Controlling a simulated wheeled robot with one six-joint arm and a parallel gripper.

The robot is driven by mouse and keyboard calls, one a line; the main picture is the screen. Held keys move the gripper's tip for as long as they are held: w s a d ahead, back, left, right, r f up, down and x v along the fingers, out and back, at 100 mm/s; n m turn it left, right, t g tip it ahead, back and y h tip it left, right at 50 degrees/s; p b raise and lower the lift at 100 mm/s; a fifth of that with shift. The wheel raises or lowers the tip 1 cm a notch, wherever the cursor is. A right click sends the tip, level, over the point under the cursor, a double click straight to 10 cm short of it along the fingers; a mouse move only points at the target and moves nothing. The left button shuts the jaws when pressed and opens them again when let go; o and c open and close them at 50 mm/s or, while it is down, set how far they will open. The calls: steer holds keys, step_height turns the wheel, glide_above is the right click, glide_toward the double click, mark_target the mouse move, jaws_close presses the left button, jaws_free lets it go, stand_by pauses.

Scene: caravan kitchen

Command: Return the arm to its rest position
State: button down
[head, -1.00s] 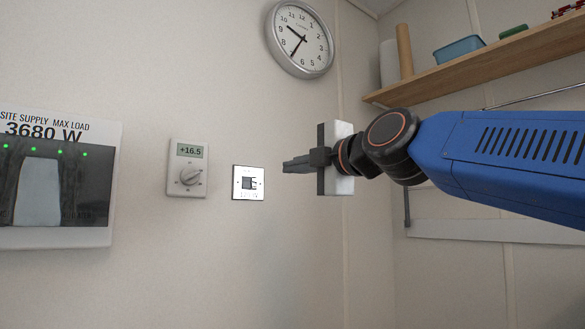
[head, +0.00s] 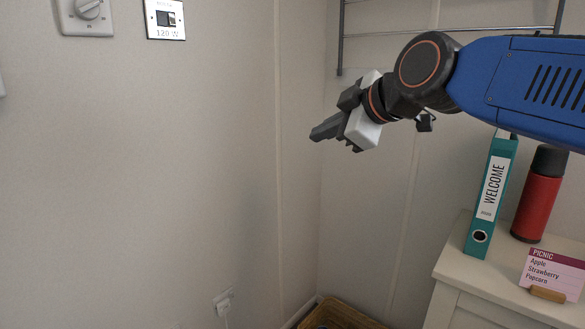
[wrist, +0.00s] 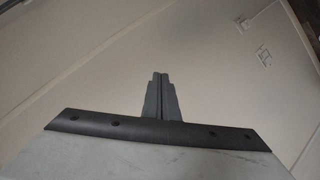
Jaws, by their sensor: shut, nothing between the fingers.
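My gripper (head: 318,134) is at the end of my blue arm, right of the middle in the head view. It is in the air in front of the pale wall and points left and slightly down. Its dark fingers lie together with nothing between them. In the wrist view my gripper (wrist: 158,78) also shows its two fingers side by side, shut, against the plain wall. Nothing touches the fingers.
A white cabinet (head: 478,290) at lower right bears a teal WELCOME binder (head: 491,195), a red flask (head: 538,200) and a PICNIC card (head: 553,272). A rail (head: 450,30) is on the wall behind my arm. A wicker basket (head: 340,314) stands below.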

steer(key=s+d+f+m+g+h, duration=0.2)
steer(key=s+d+f+m, duration=0.3)
steer(key=f, duration=0.6)
steer(key=s+d+f+m+g+h, duration=0.1)
steer(key=s+d+f+m+h, duration=0.1)
steer(key=s+d+f+m, duration=0.4)
steer(key=s+d+f+m+g+h, duration=0.2)
steer(key=s+d+f+m, duration=0.3)
steer(key=s+d+f, duration=0.5)
step_height(320, 180, down, 8)
steer(key=shift+d+r+m+g+h, duration=0.1)
steer(key=shift+d+m+g+h, duration=0.3)
steer(key=shift+d, duration=0.6)
